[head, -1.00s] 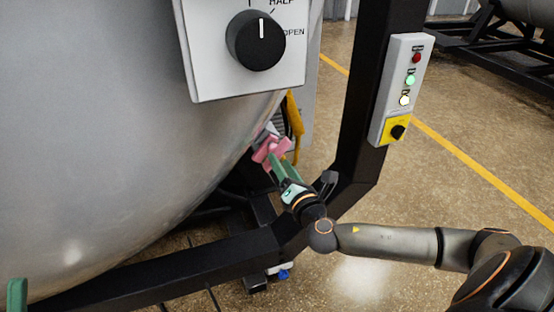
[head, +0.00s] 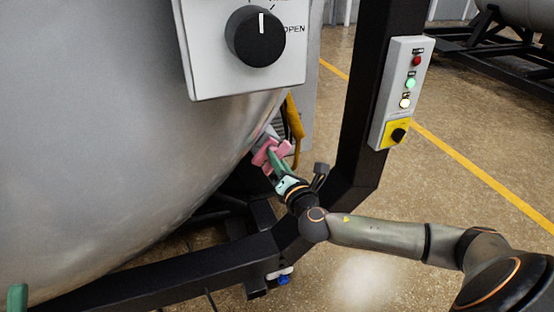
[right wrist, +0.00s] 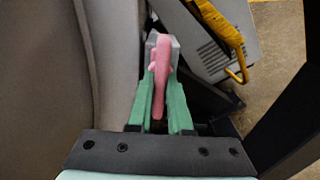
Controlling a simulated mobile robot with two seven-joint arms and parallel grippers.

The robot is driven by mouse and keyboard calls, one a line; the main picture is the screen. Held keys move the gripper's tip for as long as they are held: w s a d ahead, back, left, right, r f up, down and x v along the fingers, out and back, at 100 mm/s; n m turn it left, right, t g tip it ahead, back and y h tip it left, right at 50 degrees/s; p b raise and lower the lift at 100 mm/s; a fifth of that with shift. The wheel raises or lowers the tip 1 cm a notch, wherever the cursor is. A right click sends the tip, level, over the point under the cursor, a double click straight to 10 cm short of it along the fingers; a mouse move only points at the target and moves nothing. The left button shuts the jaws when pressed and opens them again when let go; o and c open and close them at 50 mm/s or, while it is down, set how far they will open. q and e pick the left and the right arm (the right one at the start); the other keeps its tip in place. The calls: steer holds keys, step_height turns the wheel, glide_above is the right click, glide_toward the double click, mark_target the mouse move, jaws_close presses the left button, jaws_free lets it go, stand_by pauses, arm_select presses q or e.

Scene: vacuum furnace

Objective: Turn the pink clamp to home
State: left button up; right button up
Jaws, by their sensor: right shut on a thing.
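The pink clamp (head: 264,155) sits at the lower right edge of the big grey furnace vessel (head: 110,130). My right gripper (head: 277,160) reaches it from below right, its green fingers partly covering it in the head view. In the right wrist view the pink clamp (right wrist: 161,70) runs lengthwise between the two green fingers of my right gripper (right wrist: 161,95), which is shut on it. A grey block shows behind the clamp's far end. Only a green fingertip of my left gripper (head: 17,297) shows at the bottom left corner; its jaws are mostly out of frame.
A dial panel (head: 198,60) with a black knob (head: 255,37) hangs above the clamp. A black frame post (head: 365,130) carrying a button box (head: 395,110) stands to the right. A yellow hose or handle (head: 294,115) is close behind the clamp. Open floor lies at right.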

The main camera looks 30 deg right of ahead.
jaws_close()
steer(key=shift+m, duration=0.4)
steer(key=m, duration=0.3)
steer(key=shift+f+m, duration=0.1)
steer(key=shift+m, duration=0.2)
steer(key=m, duration=0.9)
steer(key=shift+r+m+p, duration=0.2)
steer(key=shift+m+p, duration=0.5)
steer(key=shift+m, duration=1.6)
steer(key=o, duration=0.6)
jaws_free()
